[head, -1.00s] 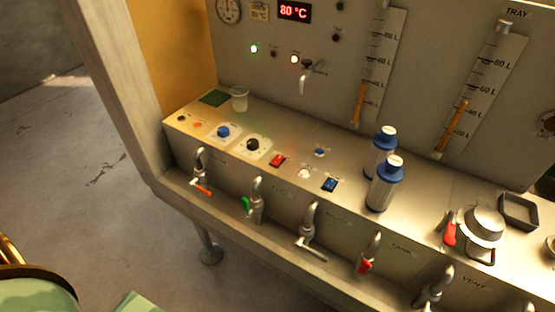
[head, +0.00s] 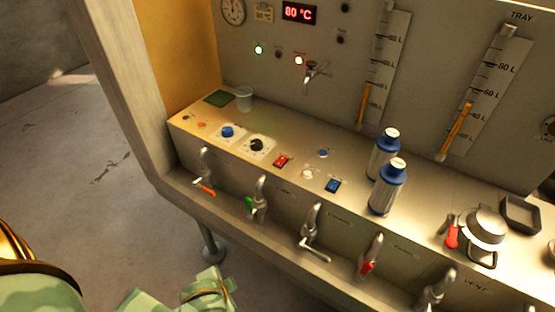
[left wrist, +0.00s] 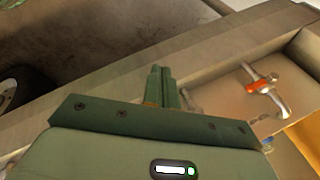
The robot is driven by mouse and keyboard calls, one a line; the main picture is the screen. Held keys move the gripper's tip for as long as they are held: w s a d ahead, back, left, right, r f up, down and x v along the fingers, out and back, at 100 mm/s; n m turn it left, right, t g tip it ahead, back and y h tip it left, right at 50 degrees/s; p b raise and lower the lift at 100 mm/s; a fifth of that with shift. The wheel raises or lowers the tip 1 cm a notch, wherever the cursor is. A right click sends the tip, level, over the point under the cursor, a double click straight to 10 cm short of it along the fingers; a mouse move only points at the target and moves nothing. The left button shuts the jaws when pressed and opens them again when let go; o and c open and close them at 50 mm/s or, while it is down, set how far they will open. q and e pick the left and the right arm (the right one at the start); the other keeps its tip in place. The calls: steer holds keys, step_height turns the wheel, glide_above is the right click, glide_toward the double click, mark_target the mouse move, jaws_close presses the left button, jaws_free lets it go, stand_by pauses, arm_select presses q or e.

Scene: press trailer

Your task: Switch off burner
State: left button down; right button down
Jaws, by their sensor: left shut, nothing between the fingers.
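The control panel holds a black knob (head: 256,145) on a white plate, a blue knob (head: 227,132), a red rocker switch (head: 281,161) and a blue rocker switch (head: 332,186). Their labels are too small to read, so I cannot tell which one is the burner's. A green lamp (head: 258,49) and a reddish lamp (head: 299,60) are lit below the display (head: 299,12), which reads 80 °C. My left gripper (left wrist: 160,72) is shut and empty in the left wrist view, apart from the panel. My right gripper is not in view.
A row of taps sticks out along the front, one with an orange handle (head: 204,189), also in the left wrist view (left wrist: 262,87). The floor at left is clear.

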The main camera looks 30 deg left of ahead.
arm_select(q)
steer(key=w+r+t, duration=0.3)
steer(key=w+r, duration=0.3)
steer(key=r, duration=0.6)
steer(key=w+a+r+n+t+h, duration=0.1)
steer(key=w+r+n+t+h, duration=0.1)
steer(key=w, duration=0.6)
steer(key=w+a+r+n+t+h, duration=0.1)
steer(key=w+r+n+t+h, duration=0.1)
steer(key=w+r+t, duration=0.4)
steer(key=shift+w+r+n, duration=0.45)
steer(key=shift+w+n, duration=0.45)
steer(key=shift+w, duration=0.65)
steer(key=b, duration=0.2)
glide_above(277, 164)
steer(key=s, duration=0.1)
steer(key=shift+f, duration=0.75)
steer(key=shift+w+d+f+b, duration=0.1)
steer(key=shift+w+f+b, duration=0.1)
steer(key=shift+f+b, duration=0.3)
steer(key=shift+w+f+b, duration=0.15)
steer(key=shift+w+f, duration=0.05)
steer(key=shift+f, duration=0.5)
steer(key=shift+f+b, duration=0.3)
steer(key=shift+f, duration=0.4)
